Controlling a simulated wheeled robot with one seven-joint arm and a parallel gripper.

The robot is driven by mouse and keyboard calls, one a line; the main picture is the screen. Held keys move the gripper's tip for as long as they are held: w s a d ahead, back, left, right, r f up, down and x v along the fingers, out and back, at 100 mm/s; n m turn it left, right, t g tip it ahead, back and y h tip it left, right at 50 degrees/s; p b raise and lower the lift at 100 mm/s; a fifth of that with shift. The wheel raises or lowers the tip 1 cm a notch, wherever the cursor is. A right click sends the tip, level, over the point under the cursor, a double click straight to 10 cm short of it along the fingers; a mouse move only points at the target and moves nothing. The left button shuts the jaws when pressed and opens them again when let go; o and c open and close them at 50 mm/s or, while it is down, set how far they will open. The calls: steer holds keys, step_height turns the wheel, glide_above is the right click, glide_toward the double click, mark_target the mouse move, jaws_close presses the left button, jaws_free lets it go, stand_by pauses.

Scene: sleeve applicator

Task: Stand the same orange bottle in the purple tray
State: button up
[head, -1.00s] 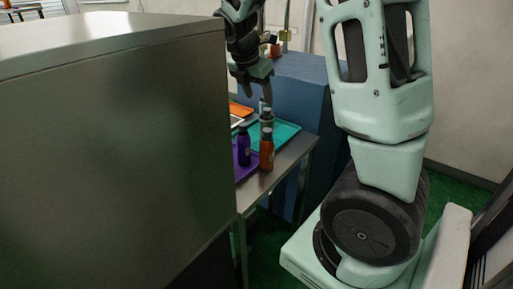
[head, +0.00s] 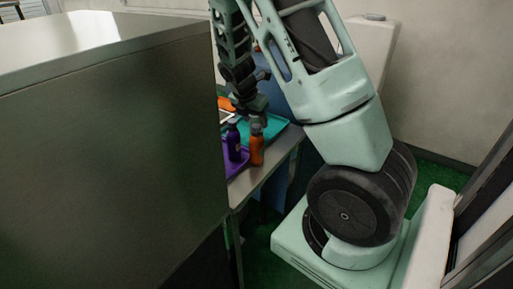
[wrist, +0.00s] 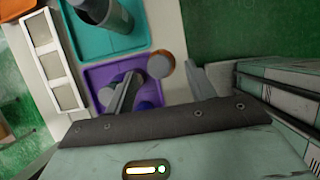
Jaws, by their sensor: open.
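The orange bottle (head: 256,150) stands upright with a grey cap at the right edge of the purple tray (head: 235,170); it looks to be on the bare table, though its base is hard to see. My gripper (head: 257,118) is open just above it. In the wrist view the orange bottle (wrist: 162,66) shows between the spread fingers of my gripper (wrist: 161,76), near their tips, and the purple tray (wrist: 95,75) lies to the left. A purple bottle (head: 233,142) stands in the tray, left of the orange one.
A teal tray (head: 272,130) lies behind the purple one, with a grey bottle (wrist: 118,17) in it. A white divided frame (wrist: 52,62) lies left of the trays. A large dark cabinet (head: 110,140) blocks the left of the head view.

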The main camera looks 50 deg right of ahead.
mark_target(256, 126)
steer(key=shift+p+x, duration=0.75)
steer(key=shift+x, duration=1.55)
steer(key=shift+w+a, duration=0.1)
steer(key=shift+a, duration=0.05)
jaws_close()
